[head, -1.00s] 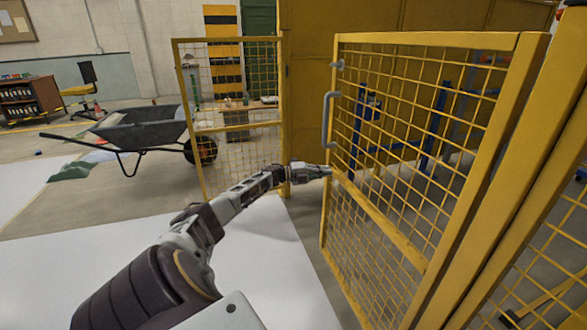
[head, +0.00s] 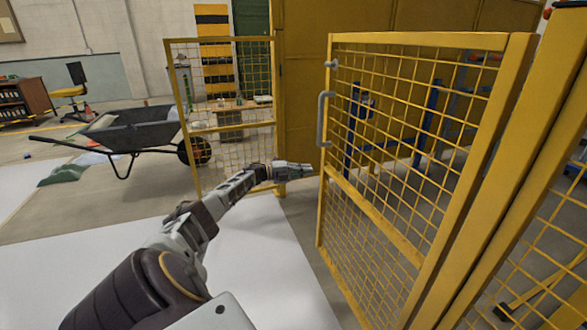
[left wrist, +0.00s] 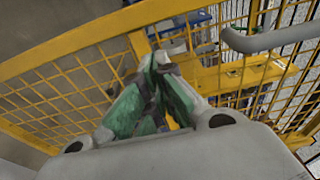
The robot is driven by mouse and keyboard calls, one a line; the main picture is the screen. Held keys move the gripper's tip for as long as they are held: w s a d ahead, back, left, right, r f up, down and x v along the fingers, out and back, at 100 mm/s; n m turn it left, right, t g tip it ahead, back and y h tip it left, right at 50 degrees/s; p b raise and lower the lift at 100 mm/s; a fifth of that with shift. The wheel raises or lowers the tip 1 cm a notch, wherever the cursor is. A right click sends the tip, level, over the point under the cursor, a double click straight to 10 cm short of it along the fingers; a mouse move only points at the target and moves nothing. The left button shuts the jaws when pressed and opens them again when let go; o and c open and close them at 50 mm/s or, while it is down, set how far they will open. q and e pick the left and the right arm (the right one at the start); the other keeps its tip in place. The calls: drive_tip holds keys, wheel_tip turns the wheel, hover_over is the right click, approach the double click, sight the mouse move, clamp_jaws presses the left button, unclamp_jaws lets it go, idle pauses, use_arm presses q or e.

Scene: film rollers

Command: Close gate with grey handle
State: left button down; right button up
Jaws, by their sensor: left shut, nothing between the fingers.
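The yellow mesh gate (head: 372,208) stands ajar on the right in the head view. Its grey handle (head: 324,118) is on the free edge, at the upper left of the gate. My left gripper (head: 312,171) is shut and empty. It is beside the free edge, below the handle, and appears just short of the frame; contact cannot be told. In the left wrist view my green-padded fingers (left wrist: 165,75) point at the yellow frame and mesh, with the grey handle (left wrist: 265,38) at upper right. My right gripper is not in view.
A fixed yellow mesh panel (head: 225,125) stands to the left across the opening. A yellow post (head: 535,150) rises close on the right. Pale floor (head: 265,265) lies clear in front.

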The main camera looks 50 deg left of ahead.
use_arm(q)
drive_tip(key=a, duration=0.1)
drive_tip(key=s+a+b, duration=0.1)
drive_tip(key=a, duration=0.1)
drive_tip(key=s+a, duration=0.1)
drive_tip(key=a, duration=0.1)
drive_tip(key=shift+s, duration=0.2)
idle(0.3)
idle(0.5)
drive_tip(key=shift+s+a, duration=0.1)
